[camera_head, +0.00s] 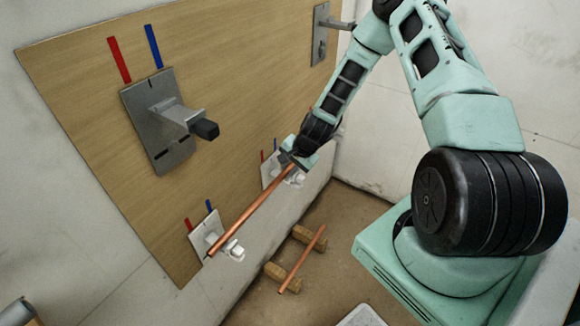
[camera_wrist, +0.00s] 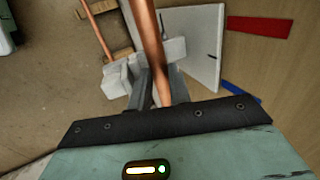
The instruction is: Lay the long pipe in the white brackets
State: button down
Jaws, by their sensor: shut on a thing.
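My gripper (camera_head: 291,160) is shut on the long copper pipe (camera_head: 250,209) near its upper right end in the head view. The pipe slants down to the left, its far end in front of the lower left white bracket (camera_head: 233,250). The other white bracket (camera_head: 294,178) is right beside my gripper and partly hidden by it. I cannot tell whether the pipe touches either bracket. In the wrist view the pipe (camera_wrist: 152,45) runs between my fingers (camera_wrist: 160,92), with a white bracket (camera_wrist: 118,78) and its plate (camera_wrist: 207,45) close by.
A shorter copper pipe (camera_head: 305,255) lies across two wooden blocks (camera_head: 283,278) on the floor. A large grey bracket (camera_head: 165,120) with a black tip juts from the wooden board (camera_head: 85,75) above. Another grey fixture (camera_head: 321,35) is at the top. Red and blue marks sit above the plates.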

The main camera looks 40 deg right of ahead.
jog(key=shift+s+d+f, duration=0.1)
jog(key=shift+s+f, duration=0.3)
jog(key=shift+s, duration=0.25)
jog(key=c, duration=1.4)
grip_release()
jog(key=shift+o, duration=1)
jog(key=w+p+v, duration=0.1)
jog(key=v, duration=1.6)
jog(key=shift+r, duration=0.55)
jog(key=s+a+r+n+g+h, duration=0.2)
jog(key=s+a+r+n, duration=0.85)
jog(key=r+n, duration=0.35)
jog(key=s+a+r+n+g+p, duration=0.1)
jog(key=s+a+r+n+p, duration=0.1)
jog(key=a, duration=0.4)
jog(key=s+a+r+n+p, duration=0.2)
jog(key=s+a+r+n, duration=0.1)
jog(key=s+a, duration=0.3)
jog(key=s+a+r+n+g+y+p, duration=0.1)
jog(key=s+a+r+n+p, duration=0.1)
jog(key=s+a, duration=0.3)
jog(key=shift+a+r+n+g+p, duration=0.3)
jog(key=shift+a+r+p, duration=0.15)
jog(key=shift+a+r, duration=0.5)
jog(key=shift+a+f, duration=0.15)
